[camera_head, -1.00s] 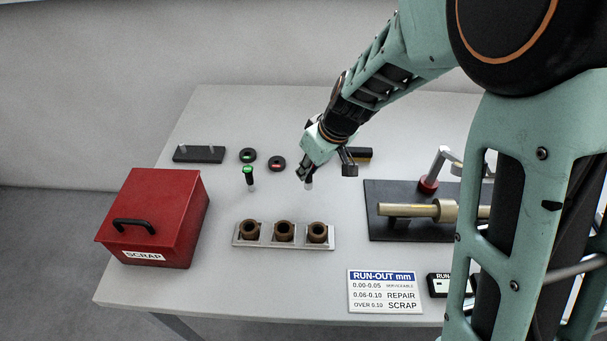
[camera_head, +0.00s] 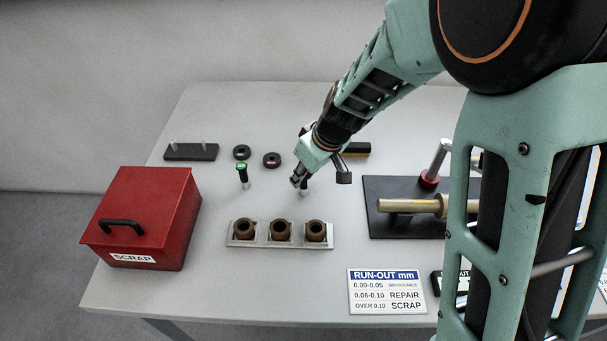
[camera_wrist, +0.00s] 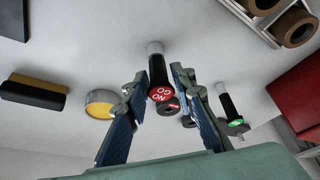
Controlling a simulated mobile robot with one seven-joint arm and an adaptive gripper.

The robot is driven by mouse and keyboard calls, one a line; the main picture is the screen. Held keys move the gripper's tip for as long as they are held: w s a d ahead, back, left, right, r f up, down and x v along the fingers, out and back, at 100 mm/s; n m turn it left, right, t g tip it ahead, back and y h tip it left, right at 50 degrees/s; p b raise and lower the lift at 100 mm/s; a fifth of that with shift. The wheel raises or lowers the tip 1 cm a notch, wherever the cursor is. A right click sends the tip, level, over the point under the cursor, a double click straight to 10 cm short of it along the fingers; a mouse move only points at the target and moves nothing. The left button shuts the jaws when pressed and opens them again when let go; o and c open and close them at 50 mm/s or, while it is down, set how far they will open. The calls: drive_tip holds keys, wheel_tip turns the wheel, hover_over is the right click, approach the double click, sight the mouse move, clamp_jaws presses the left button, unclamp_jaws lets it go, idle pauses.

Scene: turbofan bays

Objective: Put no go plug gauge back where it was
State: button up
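The no go plug gauge (camera_wrist: 159,78) has a black handle, a pale metal end and a red cap reading NO GO. It appears to stand upright on the table, cap toward the wrist camera. My gripper (camera_wrist: 157,80) is open, its blue-padded fingers on either side of the gauge with a gap showing on both sides. In the head view my gripper (camera_head: 300,181) is low over the table and hides most of the gauge; only a dark piece (camera_head: 304,187) shows below it. The green-capped plug gauge (camera_head: 243,174) stands upright to the left; it also shows in the wrist view (camera_wrist: 229,107).
Two ring gauges, green-marked (camera_head: 242,152) and red-marked (camera_head: 272,160), lie behind. A tray (camera_head: 282,243) with three brown bushings is in front. A red SCRAP box (camera_head: 145,215) stands left, a shaft fixture (camera_head: 405,225) right.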

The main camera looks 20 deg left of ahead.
drive_tip(key=shift+o, duration=1.3)
drive_tip(key=shift+r, duration=0.1)
drive_tip(key=shift+r+p, duration=0.2)
drive_tip(key=shift+p, duration=0.15)
drive_tip(key=v, duration=1.1)
drive_tip(key=shift+s+d+r, duration=0.15)
drive_tip(key=shift+r, duration=0.2)
